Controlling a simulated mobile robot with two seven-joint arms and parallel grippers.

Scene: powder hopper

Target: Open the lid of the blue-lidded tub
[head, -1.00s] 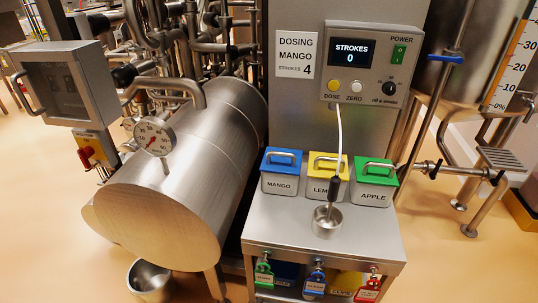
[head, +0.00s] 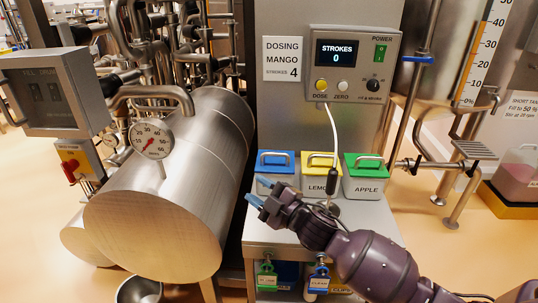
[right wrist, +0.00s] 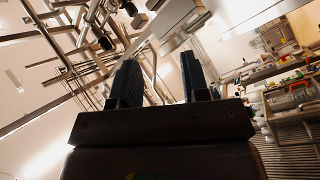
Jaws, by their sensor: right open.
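The blue-lidded tub (head: 268,164) stands at the left of a row of three tubs on the steel bench. Its blue lid lies flat and closed, with a metal bar handle on top. My right gripper (head: 260,191) is in front of the tub, open and empty, its blue-tipped fingers pointing left. It covers the lower front of the tub and its label. In the right wrist view the two fingers (right wrist: 160,82) are apart with nothing between them. My left gripper is not in view.
A yellow-lidded tub (head: 321,164) and a green-lidded tub (head: 364,180) stand right of the blue one. A corded tool (head: 332,182) hangs before the yellow tub. The dosing control box (head: 352,67) is above. A large steel drum (head: 160,210) is on the left.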

